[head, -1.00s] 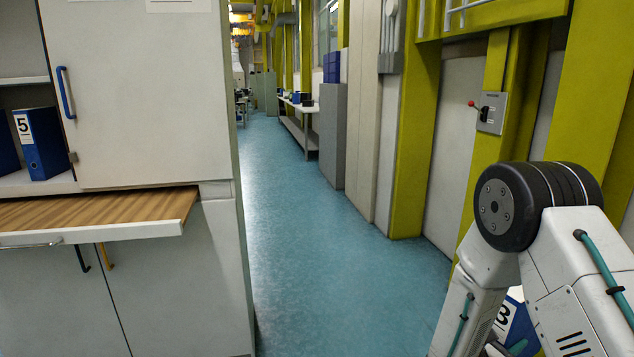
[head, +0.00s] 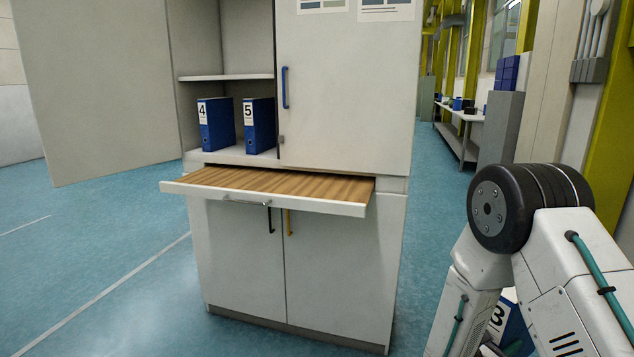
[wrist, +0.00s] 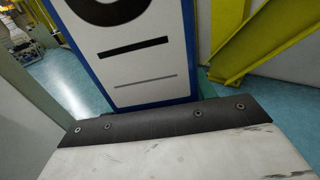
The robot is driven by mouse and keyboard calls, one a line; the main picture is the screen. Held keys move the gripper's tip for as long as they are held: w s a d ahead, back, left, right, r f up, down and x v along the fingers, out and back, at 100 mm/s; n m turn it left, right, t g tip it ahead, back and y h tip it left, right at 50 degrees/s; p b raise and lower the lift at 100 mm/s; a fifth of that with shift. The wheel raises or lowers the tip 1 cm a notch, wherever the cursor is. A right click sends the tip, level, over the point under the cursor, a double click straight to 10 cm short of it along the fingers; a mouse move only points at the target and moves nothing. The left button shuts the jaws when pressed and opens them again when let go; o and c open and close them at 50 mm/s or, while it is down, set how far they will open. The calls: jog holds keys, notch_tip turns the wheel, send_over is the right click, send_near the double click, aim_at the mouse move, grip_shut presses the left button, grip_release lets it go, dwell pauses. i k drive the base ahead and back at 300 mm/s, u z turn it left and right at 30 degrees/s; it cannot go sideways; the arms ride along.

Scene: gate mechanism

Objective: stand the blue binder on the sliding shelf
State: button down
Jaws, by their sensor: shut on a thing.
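The blue binder (head: 514,326), with a white label reading 3, is held low by my arm at the bottom right of the head view. My gripper is hidden behind the arm links there. In the wrist view the binder's label (wrist: 148,72) stands close up, behind the dark-edged gripper part (wrist: 155,122), and my gripper is shut on it. The sliding shelf (head: 290,184), with a wood-grain top and white front edge, is pulled out of the cabinet at centre. Its top is bare. The binder is apart from it, to its right and nearer me.
The cabinet (head: 345,90) has its left door (head: 95,90) swung wide open and its right door shut. Binders 4 (head: 216,125) and 5 (head: 259,125) stand inside above the shelf. Open blue floor (head: 100,270) lies left; a grey block (head: 500,128) stands back right.

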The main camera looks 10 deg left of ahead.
aim_at(329, 190)
jog(key=i, duration=0.9)
